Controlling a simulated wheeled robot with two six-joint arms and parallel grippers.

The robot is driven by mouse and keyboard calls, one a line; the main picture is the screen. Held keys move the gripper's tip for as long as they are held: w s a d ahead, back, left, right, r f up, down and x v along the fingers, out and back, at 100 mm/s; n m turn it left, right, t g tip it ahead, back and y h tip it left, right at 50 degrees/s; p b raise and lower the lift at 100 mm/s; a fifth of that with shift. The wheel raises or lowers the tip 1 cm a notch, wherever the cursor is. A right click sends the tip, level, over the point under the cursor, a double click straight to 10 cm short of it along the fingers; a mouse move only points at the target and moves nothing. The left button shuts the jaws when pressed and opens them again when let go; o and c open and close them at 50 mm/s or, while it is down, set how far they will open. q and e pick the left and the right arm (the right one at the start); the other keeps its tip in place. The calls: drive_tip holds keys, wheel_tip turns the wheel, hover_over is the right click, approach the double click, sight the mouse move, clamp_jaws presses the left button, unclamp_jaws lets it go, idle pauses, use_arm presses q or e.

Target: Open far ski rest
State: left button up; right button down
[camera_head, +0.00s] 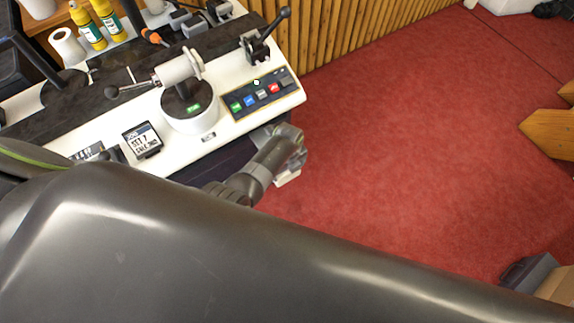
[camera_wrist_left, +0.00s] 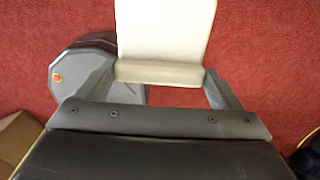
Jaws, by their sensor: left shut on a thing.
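My left gripper (camera_head: 290,152) is at the front right corner of the white binding bench (camera_head: 205,140), just off its edge. In the left wrist view the gripper (camera_wrist_left: 164,76) has its two grey fingers on either side of a white, rounded panel-like piece (camera_wrist_left: 165,35) and is shut on it. A pale bit of this piece (camera_head: 288,179) shows below the gripper in the head view. It may be the far ski rest, but its joint to the bench is hidden. My right gripper is not in view.
On the bench are a button panel (camera_head: 262,92), a clamp with a lever (camera_head: 180,75), a black-handled lever (camera_head: 262,40), a small display (camera_head: 143,140) and yellow bottles (camera_head: 88,28). A wooden slat wall (camera_head: 340,35) stands behind.

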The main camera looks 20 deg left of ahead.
use_arm(q)
drive_tip(key=shift+d, duration=0.1)
drive_tip(key=o, duration=1.1)
drive_tip(key=shift+o, duration=0.4)
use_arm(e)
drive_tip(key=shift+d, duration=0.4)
use_arm(q)
drive_tip(key=shift+r, duration=0.55)
wheel_tip(320, 180, up, 16)
drive_tip(key=p, duration=0.2)
drive_tip(key=shift+r, duration=0.2)
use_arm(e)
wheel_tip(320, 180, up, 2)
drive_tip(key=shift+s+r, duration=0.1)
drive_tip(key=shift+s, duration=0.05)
